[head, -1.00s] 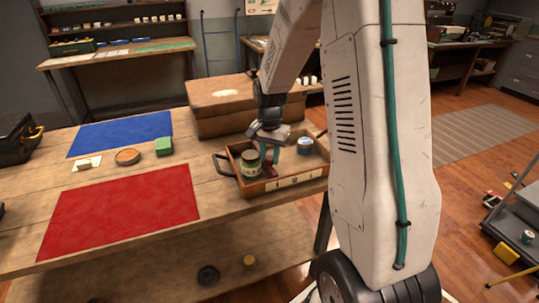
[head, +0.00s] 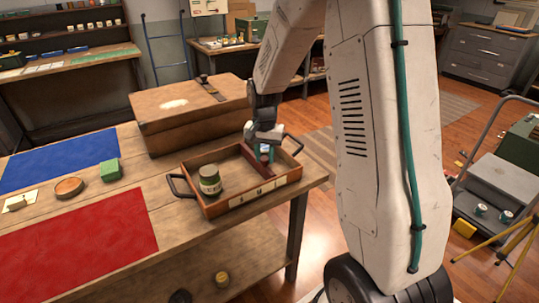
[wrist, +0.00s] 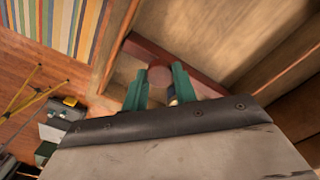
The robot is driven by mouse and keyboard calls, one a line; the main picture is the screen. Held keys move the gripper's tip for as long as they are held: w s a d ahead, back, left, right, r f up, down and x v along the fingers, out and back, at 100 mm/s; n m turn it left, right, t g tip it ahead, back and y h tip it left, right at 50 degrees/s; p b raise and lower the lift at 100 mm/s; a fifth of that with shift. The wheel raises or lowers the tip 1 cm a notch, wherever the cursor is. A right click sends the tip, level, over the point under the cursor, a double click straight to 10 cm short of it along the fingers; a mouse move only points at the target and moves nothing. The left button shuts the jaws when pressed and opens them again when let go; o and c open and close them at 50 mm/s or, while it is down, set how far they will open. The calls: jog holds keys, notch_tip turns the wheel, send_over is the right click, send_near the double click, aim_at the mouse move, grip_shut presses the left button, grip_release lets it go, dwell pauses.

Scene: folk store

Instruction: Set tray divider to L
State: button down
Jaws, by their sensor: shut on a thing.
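The wooden tray (head: 222,209) stands at the table's right end, with a pale label strip (head: 257,194) on its front. The dark marks on the strip are too small to read surely. The dark red divider (head: 262,166) crosses the tray right of its middle, its near end towards the strip's right part. My gripper (head: 265,153) is at the divider. In the wrist view its green fingers (wrist: 159,82) are on either side of the divider's round reddish knob (wrist: 160,76).
A large wooden box (head: 187,117) is behind the tray. The blue-lidded jar is mostly hidden behind my gripper. A cart (head: 490,195) stands right on the floor.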

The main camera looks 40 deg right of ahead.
jog(key=c, duration=1.4)
grip_release()
jog(key=shift+d, duration=0.1)
jog(key=shift+o, duration=0.2)
jog(key=shift+r, duration=0.1)
notch_tip(320, 180, up, 8)
jog(key=shift+f, duration=0.15)
